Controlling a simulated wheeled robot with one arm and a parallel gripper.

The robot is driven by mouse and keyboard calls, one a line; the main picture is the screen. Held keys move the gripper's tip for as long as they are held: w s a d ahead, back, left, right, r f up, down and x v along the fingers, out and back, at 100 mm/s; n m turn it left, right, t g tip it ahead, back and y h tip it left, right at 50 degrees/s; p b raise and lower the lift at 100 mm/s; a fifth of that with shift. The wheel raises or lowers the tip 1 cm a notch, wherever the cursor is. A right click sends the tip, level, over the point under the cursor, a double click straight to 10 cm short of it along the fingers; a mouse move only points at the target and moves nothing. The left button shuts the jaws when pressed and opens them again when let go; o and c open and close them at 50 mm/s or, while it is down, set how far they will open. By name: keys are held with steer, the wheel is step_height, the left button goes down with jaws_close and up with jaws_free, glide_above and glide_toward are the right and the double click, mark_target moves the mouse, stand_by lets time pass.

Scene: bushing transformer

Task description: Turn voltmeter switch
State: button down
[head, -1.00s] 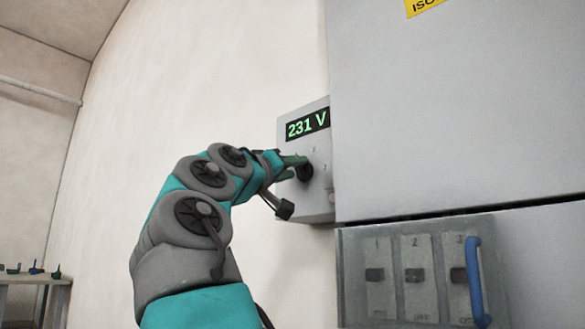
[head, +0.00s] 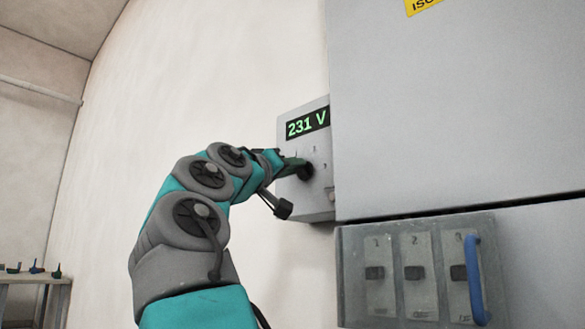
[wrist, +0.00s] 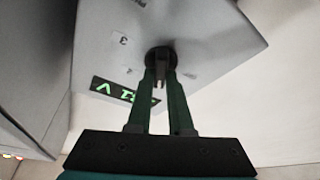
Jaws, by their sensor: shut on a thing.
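The voltmeter (head: 318,200) is a grey box on the wall beside the large grey cabinet. Its display (head: 307,123) reads 231 V in green. The black rotary switch (head: 306,171) sits below the display, with small position marks around it. My gripper (head: 298,166) reaches it from the left. In the wrist view, the two dark green fingers of my gripper (wrist: 161,75) are shut on the black switch knob (wrist: 160,58). The voltmeter (wrist: 205,35) appears upside down there. The fingers partly cover the display and the knob, so I cannot tell exactly which mark it points to.
The large grey cabinet (head: 450,110) stands close on the right. Below it, a clear-covered panel (head: 395,300) holds switches marked 1, 2 and 3 and has a blue handle (head: 477,280). A table (head: 35,280) with small items stands far left. The wall left of the voltmeter is bare.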

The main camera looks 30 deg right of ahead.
steer(key=shift+m, duration=0.5)
steer(key=m+g+h+p, duration=0.1)
steer(key=m+g, duration=0.1)
steer(key=m, duration=0.2)
steer(key=m+g+h+p, duration=0.1)
steer(key=m+g+p, duration=0.1)
steer(key=m, duration=0.2)
steer(key=m+g+p, duration=0.2)
steer(key=m, duration=0.2)
steer(key=shift+h, duration=0.4)
steer(key=shift+m+g, duration=0.4)
steer(key=shift+r+m+g, duration=0.1)
steer(key=shift+m+g, duration=0.3)
steer(key=shift+m, duration=0.2)
steer(key=shift+s+r+m+g, duration=0.15)
steer(key=shift+s+m+g, duration=0.25)
steer(key=shift+m, duration=0.4)
steer(key=shift+w+d+f+m, duration=0.15)
steer(key=shift+w+f+m, duration=0.1)
steer(key=shift+m, duration=0.05)
